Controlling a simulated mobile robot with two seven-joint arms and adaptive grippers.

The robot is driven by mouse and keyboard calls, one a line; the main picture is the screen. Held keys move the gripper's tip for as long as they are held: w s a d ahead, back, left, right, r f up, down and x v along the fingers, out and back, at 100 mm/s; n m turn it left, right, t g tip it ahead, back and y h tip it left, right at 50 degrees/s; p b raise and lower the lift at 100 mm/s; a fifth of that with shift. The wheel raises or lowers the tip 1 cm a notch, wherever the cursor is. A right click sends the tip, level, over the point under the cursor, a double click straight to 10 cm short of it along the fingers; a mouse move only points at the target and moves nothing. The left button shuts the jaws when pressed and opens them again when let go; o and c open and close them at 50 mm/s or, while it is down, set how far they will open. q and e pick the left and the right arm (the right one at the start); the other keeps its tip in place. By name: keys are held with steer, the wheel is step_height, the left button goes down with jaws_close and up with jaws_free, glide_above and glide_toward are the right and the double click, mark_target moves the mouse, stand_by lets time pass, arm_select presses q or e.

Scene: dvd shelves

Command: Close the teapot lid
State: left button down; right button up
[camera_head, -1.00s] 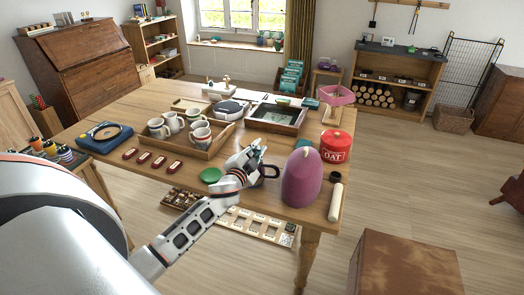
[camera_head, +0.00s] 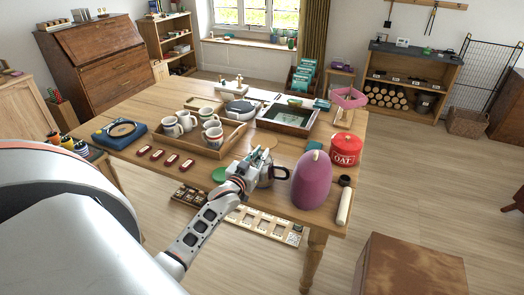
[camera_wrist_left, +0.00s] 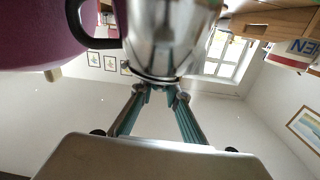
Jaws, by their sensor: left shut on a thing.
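The teapot is a shiny metal pot (camera_head: 265,179) with a black handle (camera_head: 281,172), at the table's front edge beside the purple cosy. My left gripper (camera_head: 259,158) is at its top and covers much of it. In the left wrist view, the metal body (camera_wrist_left: 172,28) fills the top centre. My left gripper's teal fingers (camera_wrist_left: 162,92) come together at a thin metal rim there, and seem shut on the teapot lid. The fingers and body hide most of the lid, so I cannot tell its angle. My right gripper is out of view.
The purple cosy (camera_head: 312,182) stands close to the handle side. A green saucer (camera_head: 219,174) lies left of my gripper, near a wooden tray (camera_head: 208,151) of mugs.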

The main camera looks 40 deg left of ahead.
arm_select(q)
steer(key=shift+a+f+n, duration=0.15)
steer(key=shift+n, duration=0.35)
steer(key=c, duration=2)
jaws_free()
steer(key=shift+f, duration=0.1)
steer(key=shift+o, duration=0.2)
steer(key=v, duration=1.2)
